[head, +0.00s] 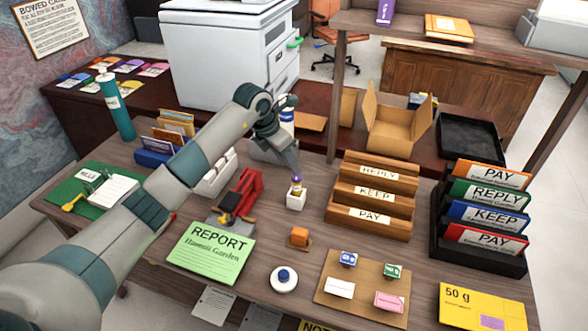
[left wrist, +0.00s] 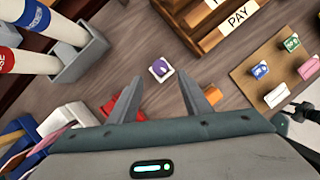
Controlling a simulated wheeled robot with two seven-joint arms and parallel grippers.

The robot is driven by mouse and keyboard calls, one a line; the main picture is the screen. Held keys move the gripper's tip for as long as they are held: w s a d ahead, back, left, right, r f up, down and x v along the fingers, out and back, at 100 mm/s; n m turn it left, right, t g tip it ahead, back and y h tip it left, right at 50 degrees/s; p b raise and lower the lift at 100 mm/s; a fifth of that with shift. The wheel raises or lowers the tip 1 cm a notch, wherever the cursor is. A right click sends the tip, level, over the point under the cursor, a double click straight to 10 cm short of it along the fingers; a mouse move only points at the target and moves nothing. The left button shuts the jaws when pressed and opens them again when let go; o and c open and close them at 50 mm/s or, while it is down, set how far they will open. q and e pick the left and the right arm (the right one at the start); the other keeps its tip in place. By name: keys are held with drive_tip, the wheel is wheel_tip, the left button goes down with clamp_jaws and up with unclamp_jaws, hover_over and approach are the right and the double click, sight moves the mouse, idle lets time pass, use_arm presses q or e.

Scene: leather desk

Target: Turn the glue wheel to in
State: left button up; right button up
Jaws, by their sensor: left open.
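The glue stick (head: 297,182) stands upright in a small white square holder (head: 296,201) on the desk, with a purple upper part. In the left wrist view the glue stick (left wrist: 161,67) shows from above as a purple round in the white holder, just beyond and between my fingertips. My left gripper (head: 292,165) is above the glue stick, pointing down. In the left wrist view its two fingers (left wrist: 160,88) are apart with nothing between them. The glue wheel itself cannot be made out.
A red stapler-like tool (head: 241,195) lies left of the glue holder. Wooden trays (head: 372,218) labelled REPLY, KEEP and PAY stand to the right. An orange block (head: 299,237) and a green report (head: 211,252) lie in front. Bare desk surrounds the holder.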

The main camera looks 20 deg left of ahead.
sight(294, 177)
use_arm(q)
drive_tip(key=p+x, duration=0.1)
drive_tip(key=x, duration=0.4)
drive_tip(key=shift+w+d+f, duration=0.1)
drive_tip(key=shift+f, duration=0.05)
drive_tip(key=shift+x, duration=0.75)
drive_tip(key=c, duration=1.1)
